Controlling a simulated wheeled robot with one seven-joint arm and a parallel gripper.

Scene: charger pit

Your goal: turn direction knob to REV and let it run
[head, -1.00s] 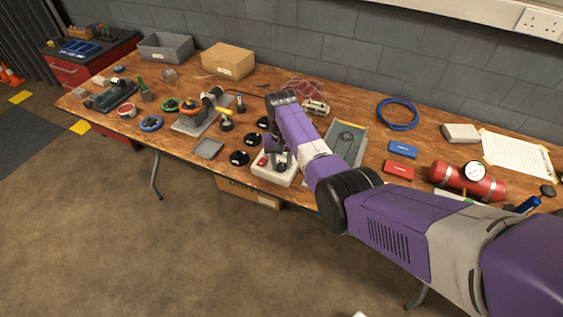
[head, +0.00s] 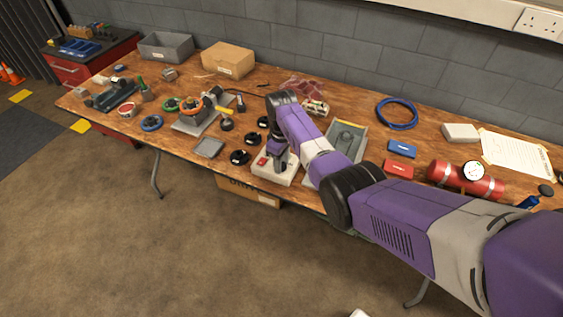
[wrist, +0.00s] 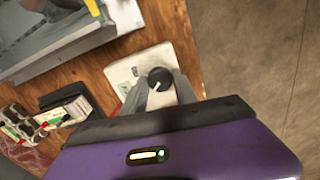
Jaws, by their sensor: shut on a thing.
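The white control box (head: 286,176) stands near the front edge of the workbench, with a red switch (head: 262,161) on its top. The direction knob (wrist: 160,77) is round and black with a white pointer line, in the wrist view. My gripper (head: 280,163) reaches down over the box, and its grey fingers (wrist: 160,86) are shut on the knob, one on each side. In the head view the gripper hides the knob. The markings around the knob are too small to read, so I cannot tell which position it points to.
Black round parts (head: 240,157) lie just left of the box. A grey tray (head: 346,140) stands close on the right, beyond it a red case (head: 398,169) and a red cylinder (head: 440,172). A green-and-white part (head: 315,107) lies behind.

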